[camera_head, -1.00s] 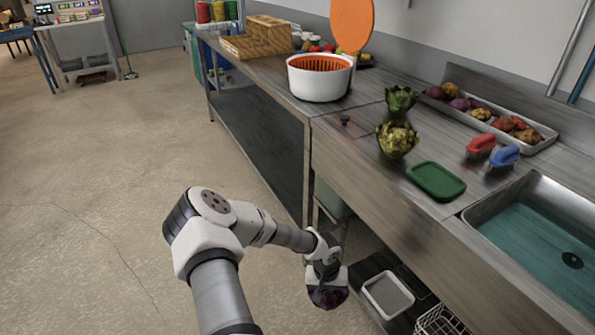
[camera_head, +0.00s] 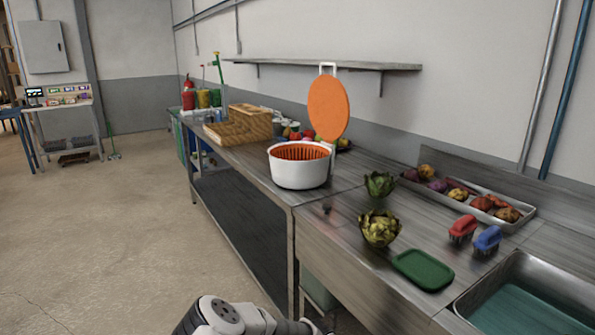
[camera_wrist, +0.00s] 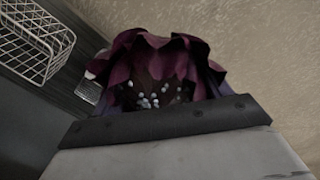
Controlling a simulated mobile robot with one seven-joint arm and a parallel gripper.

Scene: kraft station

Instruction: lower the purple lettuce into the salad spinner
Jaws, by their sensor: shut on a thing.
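The purple lettuce (camera_wrist: 158,65) fills the middle of the wrist view, dark purple with ruffled leaves. My gripper (camera_wrist: 165,112) is shut on it, with a dark finger edge across the lower part of the leaves. In the head view the arm shows only at the bottom edge, and the lettuce cannot be made out there. The salad spinner (camera_head: 299,168) is a white bowl with an orange basket, standing on the steel counter. Its orange round lid (camera_head: 328,108) is raised upright behind the bowl. The gripper is low and well apart from the spinner.
Two green artichokes (camera_head: 380,228), a green lid-like board (camera_head: 422,269), red and blue brushes (camera_head: 487,240) and a vegetable tray (camera_head: 470,204) lie right of the spinner. The sink (camera_head: 530,300) is at far right. A wire basket (camera_wrist: 35,40) is near the lettuce.

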